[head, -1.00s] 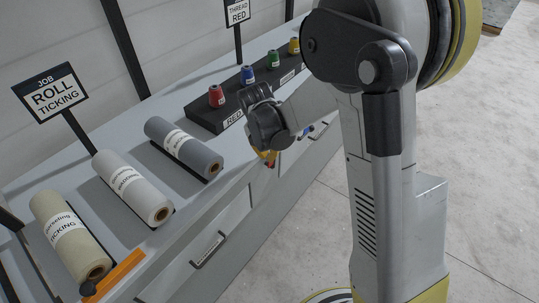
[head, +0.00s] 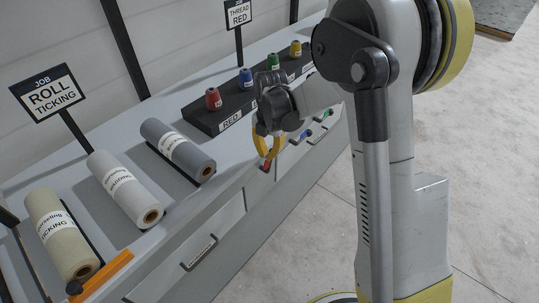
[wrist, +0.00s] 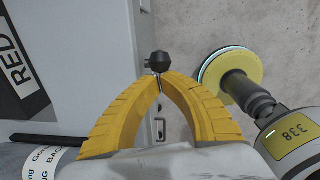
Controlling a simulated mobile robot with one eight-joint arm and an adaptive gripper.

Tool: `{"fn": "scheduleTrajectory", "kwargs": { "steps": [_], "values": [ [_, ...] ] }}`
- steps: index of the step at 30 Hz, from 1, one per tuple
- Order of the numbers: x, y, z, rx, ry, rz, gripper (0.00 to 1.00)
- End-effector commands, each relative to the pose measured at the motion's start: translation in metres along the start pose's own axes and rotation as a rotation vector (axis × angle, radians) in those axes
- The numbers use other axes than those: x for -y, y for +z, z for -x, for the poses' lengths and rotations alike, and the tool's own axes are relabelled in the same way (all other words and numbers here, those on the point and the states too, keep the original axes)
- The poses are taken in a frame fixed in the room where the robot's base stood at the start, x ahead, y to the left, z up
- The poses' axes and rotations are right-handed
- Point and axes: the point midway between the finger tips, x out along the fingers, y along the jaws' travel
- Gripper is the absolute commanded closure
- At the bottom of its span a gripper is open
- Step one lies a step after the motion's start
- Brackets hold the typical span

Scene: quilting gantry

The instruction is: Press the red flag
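The red flag (head: 266,166) is a small red piece on the front of the cabinet, below the RED label. My gripper (head: 268,157) hangs just in front of it, its yellow fingers curved into a ring and partly covering it in the head view. In the wrist view my gripper (wrist: 160,77) has its two fingertips together with nothing visible between them. A dark knob (wrist: 158,62) shows just beyond the tips. No red shows in the wrist view, and I cannot tell whether the fingers touch the flag.
Blue (head: 304,135) and green (head: 323,116) pieces sit farther along the cabinet front. Thread cones, including a red one (head: 213,99), stand on a black rack (head: 203,118). Fabric rolls, including a grey one (head: 178,150), lie at left. Floor at right is open.

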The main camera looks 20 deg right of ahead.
Motion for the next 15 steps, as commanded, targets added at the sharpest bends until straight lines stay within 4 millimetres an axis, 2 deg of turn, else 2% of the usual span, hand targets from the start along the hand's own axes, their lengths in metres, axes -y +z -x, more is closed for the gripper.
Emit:
{"fn": "scheduleTrajectory", "kwargs": {
  "steps": [15],
  "values": [
    [0.004,0.041,-0.01,0.002,0.0,-0.001,1.0]
  ]
}}
